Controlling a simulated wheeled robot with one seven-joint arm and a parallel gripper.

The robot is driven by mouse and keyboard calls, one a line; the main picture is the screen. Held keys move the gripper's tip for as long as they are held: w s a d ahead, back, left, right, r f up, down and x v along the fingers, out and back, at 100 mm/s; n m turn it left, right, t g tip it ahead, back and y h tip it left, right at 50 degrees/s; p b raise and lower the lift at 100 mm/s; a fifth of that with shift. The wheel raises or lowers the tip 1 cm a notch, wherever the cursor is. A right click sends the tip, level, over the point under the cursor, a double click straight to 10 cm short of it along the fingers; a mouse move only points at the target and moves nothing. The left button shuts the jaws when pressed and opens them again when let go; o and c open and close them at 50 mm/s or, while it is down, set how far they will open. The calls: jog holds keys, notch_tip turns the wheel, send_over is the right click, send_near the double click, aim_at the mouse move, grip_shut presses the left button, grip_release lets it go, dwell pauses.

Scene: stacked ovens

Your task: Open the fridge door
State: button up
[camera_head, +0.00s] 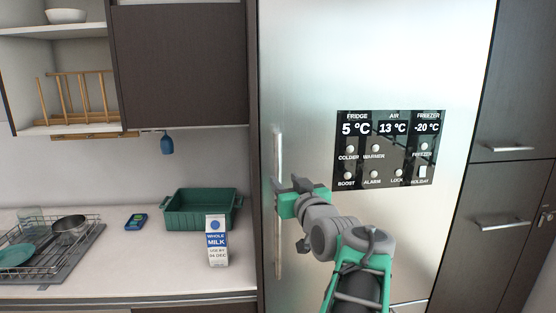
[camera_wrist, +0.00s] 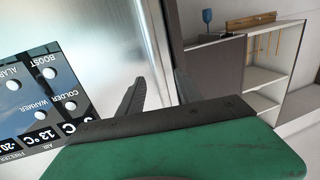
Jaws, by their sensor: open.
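The fridge door (camera_head: 300,60) is a tall brushed-metal panel and stands shut in the head view. Its handle (camera_head: 278,150) is a vertical metal bar near the door's left edge. My gripper (camera_head: 281,188) is open at about the middle of the handle's height and overlaps it in the head view. I cannot tell whether the handle lies between the fingers or whether they touch it. In the wrist view one dark finger (camera_wrist: 127,103) shows against the door, above my green gripper body. The handle is not clearly seen there.
A black display panel (camera_head: 390,150) is on the door, right of my gripper. Left of the fridge, a counter holds a milk carton (camera_head: 217,242), a green bin (camera_head: 200,210) and a dish rack (camera_head: 50,255). Dark cabinets (camera_head: 515,110) flank the fridge on the right.

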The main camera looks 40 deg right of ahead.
aim_at(279, 171)
jog(key=shift+w+d+r, duration=0.2)
jog(key=shift+d+r, duration=0.1)
jog(key=shift+r, duration=0.05)
jog(key=p+x, duration=0.3)
jog(key=x, duration=0.4)
jog(key=shift+w+f, duration=0.1)
jog(key=shift+c, duration=0.4)
grip_shut()
dwell(0.5)
